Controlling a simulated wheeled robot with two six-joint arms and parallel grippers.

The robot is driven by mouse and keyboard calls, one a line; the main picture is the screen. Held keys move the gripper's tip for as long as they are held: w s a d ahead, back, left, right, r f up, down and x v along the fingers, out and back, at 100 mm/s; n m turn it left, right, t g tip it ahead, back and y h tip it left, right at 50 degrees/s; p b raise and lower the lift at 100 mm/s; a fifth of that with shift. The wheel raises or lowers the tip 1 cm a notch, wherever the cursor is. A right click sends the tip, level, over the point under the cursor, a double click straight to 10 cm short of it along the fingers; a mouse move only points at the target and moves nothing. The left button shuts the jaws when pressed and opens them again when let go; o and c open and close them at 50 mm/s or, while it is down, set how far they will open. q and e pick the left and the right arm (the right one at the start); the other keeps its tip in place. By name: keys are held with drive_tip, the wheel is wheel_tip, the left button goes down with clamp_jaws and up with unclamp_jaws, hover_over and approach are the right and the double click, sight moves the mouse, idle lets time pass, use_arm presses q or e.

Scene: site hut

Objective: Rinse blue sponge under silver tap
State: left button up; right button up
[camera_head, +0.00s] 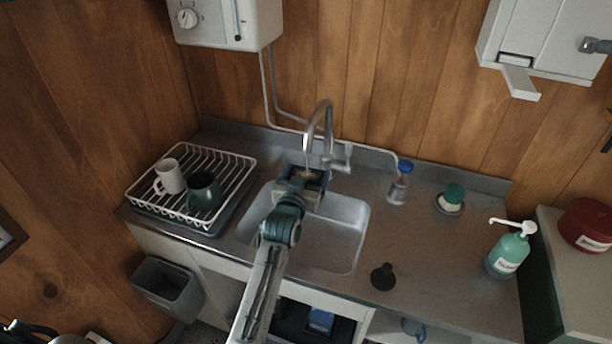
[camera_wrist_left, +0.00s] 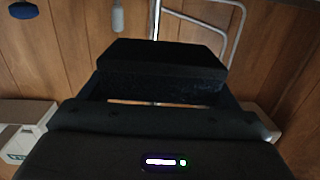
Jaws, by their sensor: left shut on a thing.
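The silver tap (camera_head: 318,125) arches over the grey sink (camera_head: 345,232) at the back of the counter. My left arm reaches in from the front, and my left gripper (camera_head: 309,182) is below the tap's spout, over the back left part of the sink. It is shut on the blue sponge, which shows dark blue and mostly hidden between the jaws in the left wrist view (camera_wrist_left: 195,92). The picture is too dark and small to tell whether water is running. My right gripper is not in view.
A white dish rack (camera_head: 235,172) with a white mug (camera_head: 169,177) and a dark green mug (camera_head: 204,191) stands left of the sink. Right of it are a blue-topped bottle (camera_head: 399,184), a green-topped brush (camera_head: 452,198), a black plug (camera_head: 383,277) and a soap bottle (camera_head: 508,253).

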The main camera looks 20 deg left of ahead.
use_arm(q)
drive_tip(key=shift+s, duration=0.1)
drive_tip(key=shift+d, duration=0.15)
drive_tip(key=shift+w+d, duration=0.3)
drive_tip(key=shift+d, duration=0.15)
drive_tip(key=shift+a, duration=0.15)
drive_tip(key=shift+s+a+p, duration=0.25)
drive_tip(key=shift+a+p, duration=0.2)
drive_tip(key=shift+d, duration=0.2)
drive_tip(key=shift+w+d, duration=0.25)
drive_tip(key=shift+d, duration=0.15)
